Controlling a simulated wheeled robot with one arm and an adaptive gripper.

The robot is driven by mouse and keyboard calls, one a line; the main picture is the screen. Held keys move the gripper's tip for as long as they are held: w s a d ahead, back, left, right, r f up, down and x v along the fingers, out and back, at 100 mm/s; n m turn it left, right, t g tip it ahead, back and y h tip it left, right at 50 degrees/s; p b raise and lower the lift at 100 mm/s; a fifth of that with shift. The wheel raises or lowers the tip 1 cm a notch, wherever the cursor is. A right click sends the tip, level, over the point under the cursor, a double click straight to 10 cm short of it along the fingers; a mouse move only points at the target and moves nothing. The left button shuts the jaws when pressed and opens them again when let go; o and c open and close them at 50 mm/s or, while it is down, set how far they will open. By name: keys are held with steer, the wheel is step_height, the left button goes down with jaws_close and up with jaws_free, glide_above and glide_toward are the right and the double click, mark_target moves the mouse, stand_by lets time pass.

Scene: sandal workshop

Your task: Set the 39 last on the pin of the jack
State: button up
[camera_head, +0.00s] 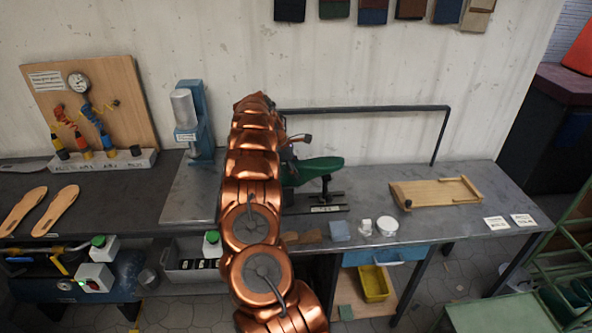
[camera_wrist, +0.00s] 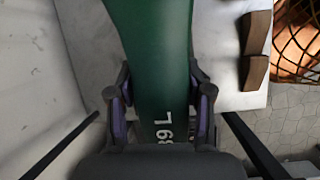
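The green last (camera_head: 318,166), marked "39 L", lies roughly level over the jack. In the wrist view the last (camera_wrist: 155,60) runs between the two fingers of my gripper (camera_wrist: 158,95), whose purple pads sit against its sides. The jack (camera_head: 325,208) is a dark metal stand with a flat labelled base on the bench. Its pin is hidden under the last, and I cannot tell whether the last is seated on it or just above. My arm hides part of my gripper and the left end of the last in the head view.
Brown blocks (camera_head: 303,238), a blue-grey block (camera_head: 340,231) and a white round tin (camera_head: 387,226) lie at the bench's front edge. A wooden board (camera_head: 436,193) lies to the right. A blue press (camera_head: 194,125) stands left. A dark rail (camera_head: 370,108) runs behind the jack.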

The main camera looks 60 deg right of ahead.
steer(key=o, duration=0.5)
steer(key=v, duration=1.1)
steer(key=shift+r, duration=0.3)
steer(key=shift+w+r, duration=0.1)
steer(key=shift+r, duration=0.05)
